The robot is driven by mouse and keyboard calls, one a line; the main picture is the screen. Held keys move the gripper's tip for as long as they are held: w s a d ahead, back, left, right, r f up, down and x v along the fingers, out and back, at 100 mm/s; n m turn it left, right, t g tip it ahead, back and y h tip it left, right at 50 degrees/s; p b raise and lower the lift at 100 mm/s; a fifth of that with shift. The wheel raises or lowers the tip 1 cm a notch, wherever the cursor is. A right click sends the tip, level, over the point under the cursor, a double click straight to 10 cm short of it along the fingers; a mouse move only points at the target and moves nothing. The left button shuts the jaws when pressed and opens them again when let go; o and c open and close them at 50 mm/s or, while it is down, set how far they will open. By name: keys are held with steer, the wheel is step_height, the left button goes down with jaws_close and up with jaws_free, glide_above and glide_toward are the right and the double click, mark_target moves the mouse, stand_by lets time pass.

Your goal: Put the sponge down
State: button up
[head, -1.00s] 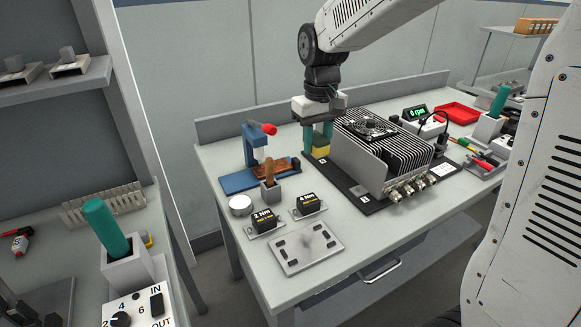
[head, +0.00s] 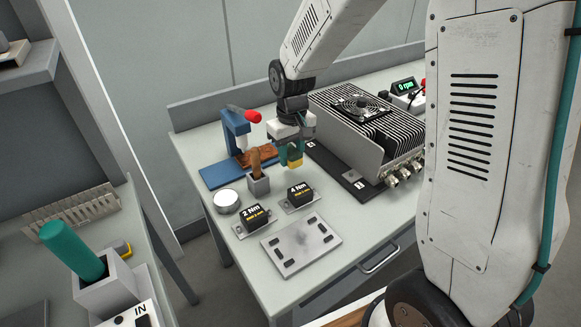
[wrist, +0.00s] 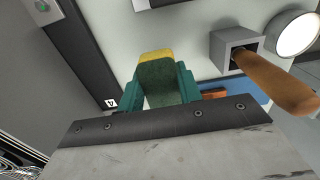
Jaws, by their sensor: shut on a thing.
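The sponge, yellow and dark green, is between the teal fingers of my gripper (head: 291,155). In the head view its yellow part (head: 295,162) shows low between the fingers. In the wrist view the sponge (wrist: 160,82) fills the gap between the fingertips (wrist: 160,88), its green face towards the camera and yellow at the far edge. My gripper is shut on it. The sponge is over the bench (head: 225,262), between the grey holder and the black base of the finned unit. I cannot tell whether it touches the bench.
The grey holder with a brown handle (head: 258,184) stands close to the left. The blue stand (head: 232,130) is behind it. The 4 Nm block (head: 300,195) is just in front. The finned unit (head: 365,130) stands to the right. A metal plate (head: 300,246) lies nearer the front.

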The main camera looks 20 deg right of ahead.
mark_target(292, 176)
steer(key=shift+f, duration=2.4)
steer(key=shift+f, duration=0.1)
steer(key=o, duration=1)
